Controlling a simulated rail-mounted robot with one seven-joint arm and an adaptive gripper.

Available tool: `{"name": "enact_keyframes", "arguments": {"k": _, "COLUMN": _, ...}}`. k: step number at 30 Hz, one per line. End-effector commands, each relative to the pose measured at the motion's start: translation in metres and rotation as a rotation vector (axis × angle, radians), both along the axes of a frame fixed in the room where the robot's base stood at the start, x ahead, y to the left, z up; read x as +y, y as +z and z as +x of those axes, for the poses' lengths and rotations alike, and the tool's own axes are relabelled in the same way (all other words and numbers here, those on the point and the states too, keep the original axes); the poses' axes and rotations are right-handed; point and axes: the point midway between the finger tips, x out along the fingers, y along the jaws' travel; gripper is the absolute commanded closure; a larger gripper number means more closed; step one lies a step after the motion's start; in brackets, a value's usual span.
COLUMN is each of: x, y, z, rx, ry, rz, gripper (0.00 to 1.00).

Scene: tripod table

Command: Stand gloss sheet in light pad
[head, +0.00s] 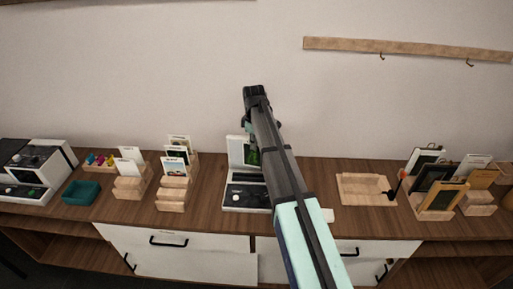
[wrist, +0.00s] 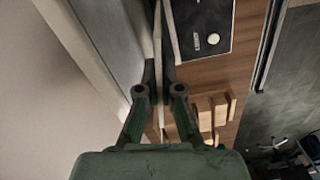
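The light pad (head: 235,150) looks like the pale upright panel on a white-framed unit with a dark deck, at the middle of the table. In the wrist view its grey panel (wrist: 108,45) rises close on the left, and the dark deck (wrist: 205,22) with a round knob lies below right. My gripper (wrist: 160,75) is shut on a thin sheet, seen nearly edge-on (wrist: 157,38), apparently the gloss sheet. In the head view a dark green face (head: 252,157) shows beside my arm, in front of the panel. My arm hides the fingertips there; contact with the deck cannot be told.
Wooden card racks (head: 172,194) stand left of the unit; one (wrist: 210,112) shows in the wrist view. A teal bin (head: 81,192) and another white unit (head: 38,165) are farther left. A wooden tray (head: 366,188) and framed items (head: 441,198) stand right.

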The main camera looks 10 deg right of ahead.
Motion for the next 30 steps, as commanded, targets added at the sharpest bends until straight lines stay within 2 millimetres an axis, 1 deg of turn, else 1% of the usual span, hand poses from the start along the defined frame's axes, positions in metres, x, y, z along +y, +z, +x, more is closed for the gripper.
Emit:
{"name": "enact_keyframes", "arguments": {"k": 1, "x": 0.001, "y": 0.000, "z": 0.004, "rx": 0.000, "ry": 0.052, "rz": 0.000, "gripper": 1.00}}
{"name": "enact_keyframes", "arguments": {"k": 3, "x": 0.001, "y": 0.000, "z": 0.004, "rx": 0.000, "ry": 0.117, "rz": 0.000, "gripper": 1.00}}
{"name": "enact_keyframes", "arguments": {"k": 9, "x": 0.001, "y": -0.002, "z": 0.004, "rx": -0.001, "ry": 0.210, "rz": 0.000, "gripper": 1.00}}
{"name": "enact_keyframes", "arguments": {"k": 14, "x": 0.000, "y": -0.009, "z": 0.004, "rx": 0.000, "ry": 0.218, "rz": 0.001, "gripper": 1.00}}
{"name": "enact_keyframes", "arguments": {"k": 24, "x": 0.001, "y": -0.040, "z": 0.003, "rx": 0.000, "ry": 0.216, "rz": 0.001, "gripper": 1.00}}
{"name": "enact_keyframes", "arguments": {"k": 30, "x": 0.001, "y": -0.048, "z": 0.004, "rx": -0.001, "ry": 0.215, "rz": 0.000, "gripper": 1.00}}
